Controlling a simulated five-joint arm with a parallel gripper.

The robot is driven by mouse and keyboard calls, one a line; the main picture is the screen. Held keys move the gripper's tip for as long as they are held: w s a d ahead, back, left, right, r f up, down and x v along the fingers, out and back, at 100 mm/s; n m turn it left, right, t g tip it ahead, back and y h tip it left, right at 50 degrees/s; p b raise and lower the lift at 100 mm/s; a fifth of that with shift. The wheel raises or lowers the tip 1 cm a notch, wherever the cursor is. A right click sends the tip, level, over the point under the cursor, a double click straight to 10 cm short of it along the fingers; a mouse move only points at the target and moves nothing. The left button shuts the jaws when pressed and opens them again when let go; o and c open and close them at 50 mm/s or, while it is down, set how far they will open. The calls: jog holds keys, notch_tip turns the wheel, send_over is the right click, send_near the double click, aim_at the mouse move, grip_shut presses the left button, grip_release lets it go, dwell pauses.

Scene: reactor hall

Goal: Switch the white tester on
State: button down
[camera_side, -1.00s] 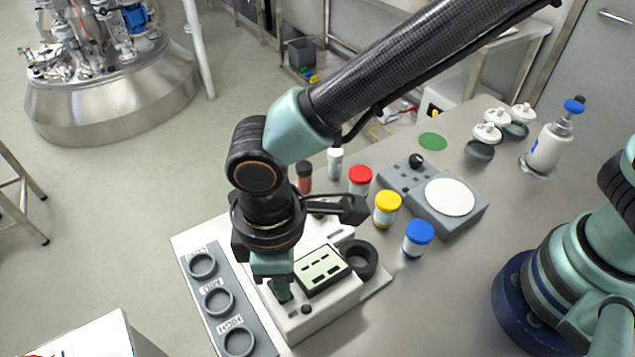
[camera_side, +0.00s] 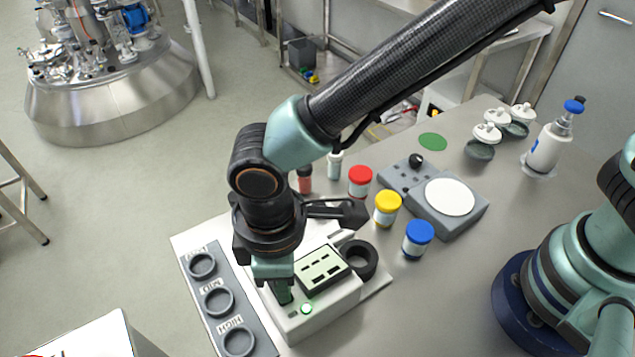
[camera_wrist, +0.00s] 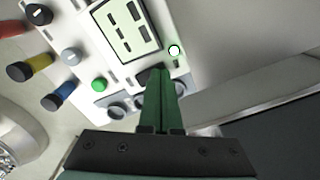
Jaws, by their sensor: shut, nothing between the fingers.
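The white tester (camera_side: 318,312) stands on a white base plate on the bench, with a pale display (camera_side: 321,268) of dark bars and a black ring (camera_side: 359,260) at its right side. A round button (camera_side: 306,309) on its front glows green; it also shows as a bright green-white ring in the wrist view (camera_wrist: 175,50). My gripper (camera_side: 284,297) points down at the tester's face, left of the lit button. In the wrist view its green fingers (camera_wrist: 158,80) are together and empty, their tips over a dark patch beside the display. Whether they touch it is unclear.
A grey strip (camera_side: 230,311) with three labelled rings lies left of the tester. Red-lidded (camera_side: 360,175), yellow-lidded (camera_side: 387,202) and blue-lidded (camera_side: 419,232) jars stand to the right. A grey device with a white disc (camera_side: 450,197) and a white bottle (camera_side: 548,147) stand farther right.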

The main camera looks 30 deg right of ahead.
notch_tip(320, 180, up, 7)
jog(key=shift+f, duration=0.2)
dwell(0.6)
jog(key=w+d+r+m+t+y, duration=0.1)
jog(key=w+d+r+m, duration=0.25)
jog(key=d, duration=0.45)
jog(key=w+d+r+m+t, duration=0.15)
jog(key=w+d+r, duration=0.3)
jog(key=d, duration=0.45)
jog(key=s+d+r+m+t+h, duration=0.1)
jog(key=d+m, duration=0.6)
jog(key=d, duration=1.1)
jog(key=shift+s+d+r+t, duration=0.2)
jog(key=shift+s+t, duration=0.35)
jog(key=shift+t, duration=0.5)
